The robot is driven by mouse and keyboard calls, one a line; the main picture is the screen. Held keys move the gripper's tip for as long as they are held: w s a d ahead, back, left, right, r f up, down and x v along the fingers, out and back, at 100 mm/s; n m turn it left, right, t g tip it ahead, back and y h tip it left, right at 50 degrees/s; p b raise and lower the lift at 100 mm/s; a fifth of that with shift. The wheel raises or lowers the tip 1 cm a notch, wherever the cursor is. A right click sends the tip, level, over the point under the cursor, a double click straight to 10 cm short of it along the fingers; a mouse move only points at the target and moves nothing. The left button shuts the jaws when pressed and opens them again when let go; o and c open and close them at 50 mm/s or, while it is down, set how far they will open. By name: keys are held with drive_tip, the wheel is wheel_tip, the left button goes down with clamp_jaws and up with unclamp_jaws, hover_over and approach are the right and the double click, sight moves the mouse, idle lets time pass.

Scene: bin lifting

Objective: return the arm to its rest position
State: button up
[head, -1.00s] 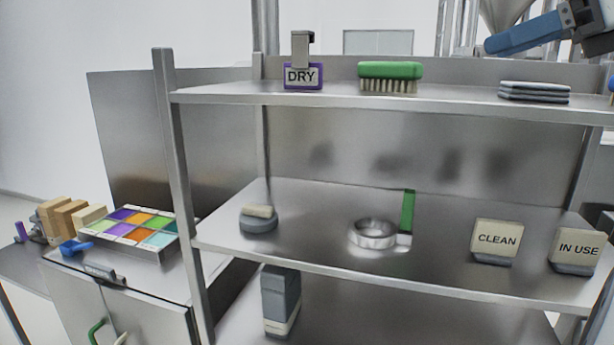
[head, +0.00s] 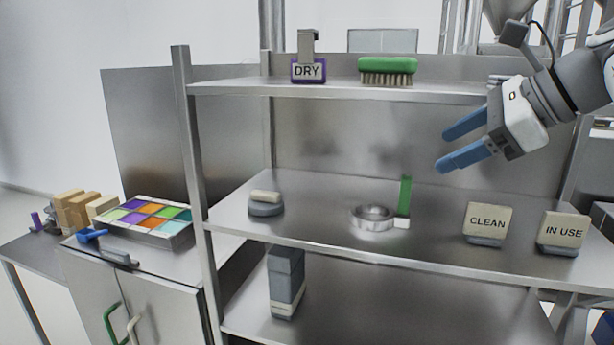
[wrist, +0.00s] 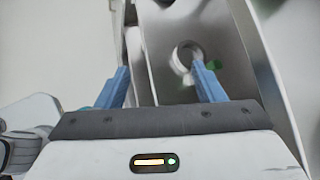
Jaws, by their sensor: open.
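My gripper (head: 453,150) shows at the right in the head view, in front of the metal shelf unit (head: 340,88) between the upper and middle shelf heights. Its two blue fingers point left and are apart, with nothing between them. In the wrist view the open fingers (wrist: 166,86) are also empty. The wrist view shows a blurred metal ring (wrist: 186,55) beyond the fingers. In the head view this ring (head: 372,217) sits on the middle shelf beside a green upright strip (head: 404,195), apart from my gripper.
The upper shelf holds a DRY sign (head: 308,71) and a green brush (head: 387,70). The middle shelf holds a CLEAN sign (head: 487,221), an IN USE sign (head: 563,231) and a grey block (head: 266,205). A colored tray (head: 150,218) is on the left cabinet.

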drive_tip(key=s+a+f+n+g+h, duration=0.1)
drive_tip(key=s+a+f+n+h, duration=0.1)
drive_tip(key=f+n, duration=0.5)
drive_tip(key=s+a+f+n+g+h+b, duration=0.1)
drive_tip(key=s+f+n, duration=0.4)
drive_tip(key=f, duration=1.1)
drive_tip(key=s+a+f+n+g+h, duration=0.1)
drive_tip(key=s+a+f+n+h, duration=0.2)
drive_tip(key=f+n, duration=0.6)
wheel_tip(320, 180, down, 3)
drive_tip(key=shift+s+n+g+h, duration=0.3)
drive_tip(key=shift+s+g+h, duration=0.1)
drive_tip(key=shift+s+h, duration=0.3)
